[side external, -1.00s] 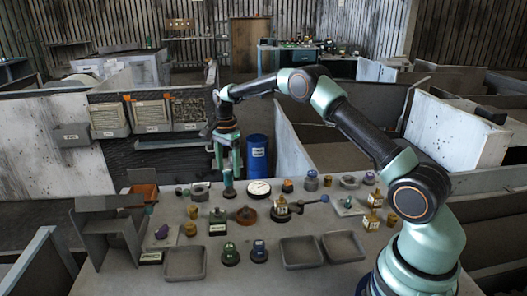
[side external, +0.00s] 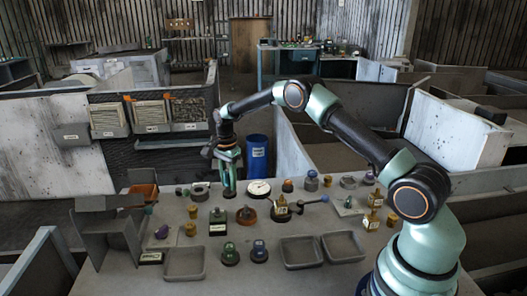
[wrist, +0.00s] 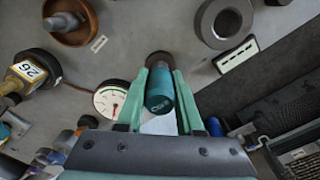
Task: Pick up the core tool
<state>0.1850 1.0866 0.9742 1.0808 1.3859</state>
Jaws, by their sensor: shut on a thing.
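The core tool is a teal cylinder with a pale, partly readable label; in the wrist view the tool (wrist: 160,92) lies between the two green fingers of my gripper (wrist: 160,72). A dark round base shows beyond the fingertips. In the side view my gripper (side external: 230,178) points down at the back of the table, around the tool, whose body is mostly hidden by the fingers. My gripper is shut on the core tool. Whether its base is clear of the table cannot be told.
A white dial gauge (side external: 258,188) stands close to the right of my gripper, and a grey ring (side external: 199,191) close to the left. Several small parts crowd the table. Grey trays (side external: 184,263) line the front. A blue barrel (side external: 257,158) stands behind.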

